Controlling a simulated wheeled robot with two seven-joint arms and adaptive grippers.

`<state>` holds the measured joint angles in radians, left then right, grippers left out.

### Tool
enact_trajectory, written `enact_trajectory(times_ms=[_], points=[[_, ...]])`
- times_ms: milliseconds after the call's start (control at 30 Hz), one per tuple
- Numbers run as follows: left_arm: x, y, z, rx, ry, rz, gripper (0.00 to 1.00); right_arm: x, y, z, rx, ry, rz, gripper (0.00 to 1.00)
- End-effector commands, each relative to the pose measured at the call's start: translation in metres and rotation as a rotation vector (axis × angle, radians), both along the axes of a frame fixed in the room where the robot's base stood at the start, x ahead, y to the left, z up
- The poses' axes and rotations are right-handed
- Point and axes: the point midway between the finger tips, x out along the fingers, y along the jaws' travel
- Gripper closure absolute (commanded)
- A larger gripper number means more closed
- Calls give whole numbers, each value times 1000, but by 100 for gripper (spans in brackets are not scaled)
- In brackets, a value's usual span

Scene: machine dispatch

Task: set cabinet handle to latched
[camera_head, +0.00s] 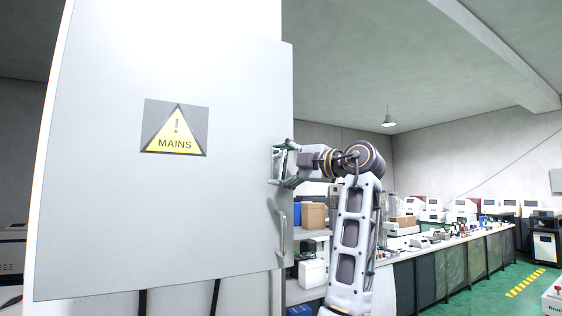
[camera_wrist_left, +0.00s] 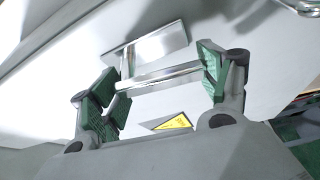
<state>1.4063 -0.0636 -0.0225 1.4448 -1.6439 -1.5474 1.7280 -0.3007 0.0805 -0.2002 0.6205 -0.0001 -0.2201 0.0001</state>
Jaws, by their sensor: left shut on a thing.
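The cabinet (camera_head: 230,90) has a large grey door with a yellow MAINS warning sign (camera_head: 177,130). My left gripper (camera_head: 283,164) is at the door's right edge, above its middle height. In the left wrist view the gripper (camera_wrist_left: 163,92) has its green-padded fingers at both ends of a shiny metal handle bar (camera_wrist_left: 158,75). It is shut on this cabinet handle. A shiny plate (camera_wrist_left: 145,43) lies behind the bar on the door face. In the head view the gripper hides the handle. My right gripper is not in view.
A curved metal pull (camera_head: 283,235) is on the door below my gripper. Shelves with a brown box (camera_head: 314,215) and a white box (camera_head: 313,272) stand just right of the cabinet. A long bench (camera_head: 450,255) with equipment runs along the right; green floor there is open.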

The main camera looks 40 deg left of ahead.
Motion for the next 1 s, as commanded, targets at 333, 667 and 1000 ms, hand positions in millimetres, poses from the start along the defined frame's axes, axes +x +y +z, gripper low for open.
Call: enact_trajectory(times_ms=[333,667,1000], points=[[1,0,-1,-54,-126,-1,67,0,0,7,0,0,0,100],[1,0,-2,-63,-147,-2,67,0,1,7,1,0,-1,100],[1,0,-2,-62,-146,-1,3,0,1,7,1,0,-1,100]])
